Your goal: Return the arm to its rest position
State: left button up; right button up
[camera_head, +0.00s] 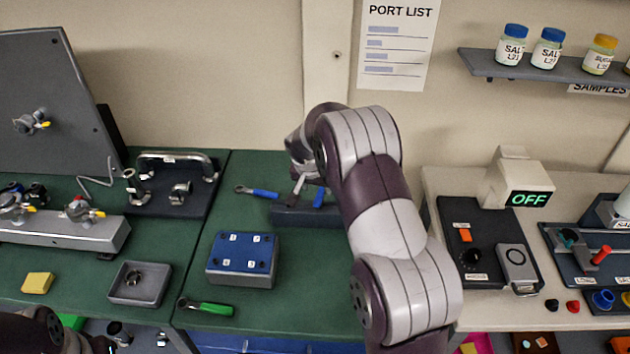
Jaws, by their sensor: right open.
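My right arm (392,235) reaches up from the lower right and bends over the back of the green bench. My right gripper (300,182) points down above a dark block (310,216) near the wall. It is open, and much of it is hidden behind my wrist. A blue-handled tool (320,198) stands upright at the block, close to the gripper. I cannot tell whether they touch. A dark part of my left arm shows in the bottom left corner; my left gripper is not in view.
A blue-topped box (242,259), a green-handled tool (206,308) and a blue-handled wrench (257,192) lie left of my right arm. A grey tray (140,299) is farther left. A control panel (484,246) and an "OFF" display (529,199) stand to the right.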

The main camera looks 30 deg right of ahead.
jog(key=b+v, duration=0.1)
jog(key=v, duration=0.6)
jog(key=s+a+f+n+g+y, duration=0.1)
jog(key=s+a+n, duration=0.3)
jog(key=s, duration=0.7)
jog(key=s+a+f+n+g+y, duration=0.1)
jog(key=s+a+f+n, duration=0.3)
jog(key=s+a, duration=0.4)
jog(key=s+n+y, duration=0.1)
jog(key=s, duration=0.3)
jog(key=shift+s+a, duration=0.3)
jog(key=shift+a, duration=0.1)
jog(key=shift+f, duration=0.1)
